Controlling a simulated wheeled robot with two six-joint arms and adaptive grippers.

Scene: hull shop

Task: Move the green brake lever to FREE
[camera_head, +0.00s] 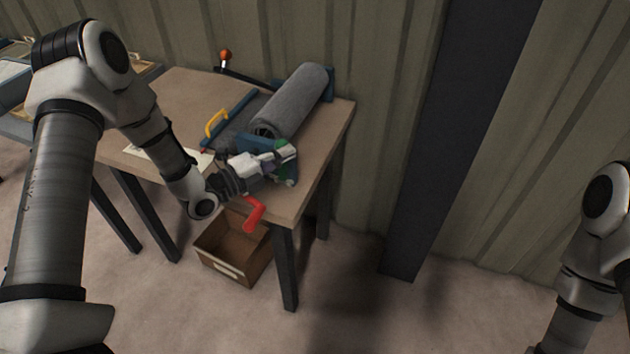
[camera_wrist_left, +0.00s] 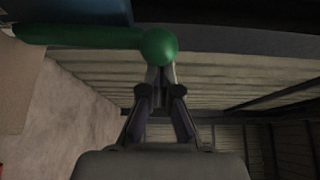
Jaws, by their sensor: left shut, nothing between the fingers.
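The green brake lever (camera_wrist_left: 85,36) shows in the left wrist view as a green bar running left from a round green knob (camera_wrist_left: 158,46). In the head view a small part of the green lever (camera_head: 283,144) shows at the near end of the roll device. My left gripper (camera_head: 284,158) is beside the lever there. In the left wrist view its fingers (camera_wrist_left: 160,75) are closed together, with their tips at or just behind the knob; I cannot tell whether they touch it. The FREE mark is not visible. My right gripper is out of view; only its arm shows at the right.
The device on the table (camera_head: 180,92) carries a grey roll (camera_head: 292,100), a yellow handle (camera_head: 215,122), a red crank handle (camera_head: 254,213) and an orange-knobbed lever (camera_head: 225,56). An open box (camera_head: 222,268) stands on the floor below. A dark post (camera_head: 440,150) rises to the right.

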